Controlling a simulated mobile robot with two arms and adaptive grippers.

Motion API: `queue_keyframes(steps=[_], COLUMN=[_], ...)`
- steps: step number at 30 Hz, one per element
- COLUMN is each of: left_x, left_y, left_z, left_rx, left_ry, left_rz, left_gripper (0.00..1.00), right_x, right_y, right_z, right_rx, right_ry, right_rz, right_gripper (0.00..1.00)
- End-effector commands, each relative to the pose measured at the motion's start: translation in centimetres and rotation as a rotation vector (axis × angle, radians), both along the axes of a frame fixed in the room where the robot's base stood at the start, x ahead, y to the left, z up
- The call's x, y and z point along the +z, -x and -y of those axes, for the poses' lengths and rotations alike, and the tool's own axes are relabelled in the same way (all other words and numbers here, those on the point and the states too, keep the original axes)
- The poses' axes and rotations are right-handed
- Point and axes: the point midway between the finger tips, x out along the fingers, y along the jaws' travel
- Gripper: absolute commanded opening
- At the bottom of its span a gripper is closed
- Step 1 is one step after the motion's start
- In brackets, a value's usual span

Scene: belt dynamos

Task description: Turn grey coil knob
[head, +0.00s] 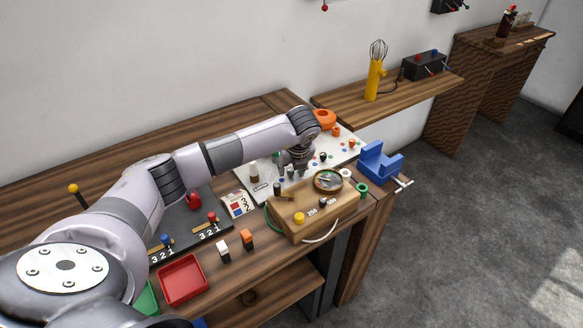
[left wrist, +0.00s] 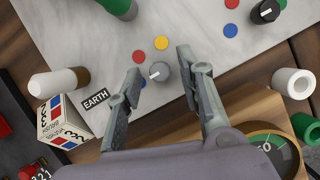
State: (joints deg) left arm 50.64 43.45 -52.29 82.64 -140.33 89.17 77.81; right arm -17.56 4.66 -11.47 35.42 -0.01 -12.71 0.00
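The grey coil knob (left wrist: 159,72) is a small round knob with a white mark, on a pale board (left wrist: 225,50) with coloured dots. In the left wrist view it lies between the fingertips of my left gripper (left wrist: 160,62). The fingers are spread, with a gap on each side of the knob. In the head view my left gripper (head: 287,172) points down over the board (head: 338,155), and I cannot pick out the grey knob there. My right gripper is in neither view.
A black knob (left wrist: 265,11) and an EARTH label (left wrist: 95,98) are on the board. A white cylinder (left wrist: 293,83) and brush box (left wrist: 64,122) stand nearby. A wooden gauge box (head: 285,222) stands in front, a blue vise (head: 380,162) to the right, a red tray (head: 182,280) front left.

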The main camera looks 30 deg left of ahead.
Motion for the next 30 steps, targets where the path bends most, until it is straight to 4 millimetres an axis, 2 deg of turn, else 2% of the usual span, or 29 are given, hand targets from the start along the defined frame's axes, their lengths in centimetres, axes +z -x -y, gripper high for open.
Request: queue_keyframes(steps=[2,14,23,30], left_x=[0.0,0.0,0.0,-0.2], left_y=[0.0,0.0,0.0,0.0], left_z=[0.0,0.0,0.0,0.0], left_rx=[0.000,0.000,-0.004,-0.069], left_ry=[0.000,0.001,0.000,0.001], left_rz=[0.000,0.001,0.000,0.001], left_gripper=[0.28,0.01,0.00,0.00], right_x=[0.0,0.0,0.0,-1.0], right_y=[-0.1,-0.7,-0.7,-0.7], right_z=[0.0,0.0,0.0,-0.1], right_rx=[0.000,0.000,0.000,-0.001], right_ry=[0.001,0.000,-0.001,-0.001], right_rz=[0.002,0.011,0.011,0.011], right_gripper=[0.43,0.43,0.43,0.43])
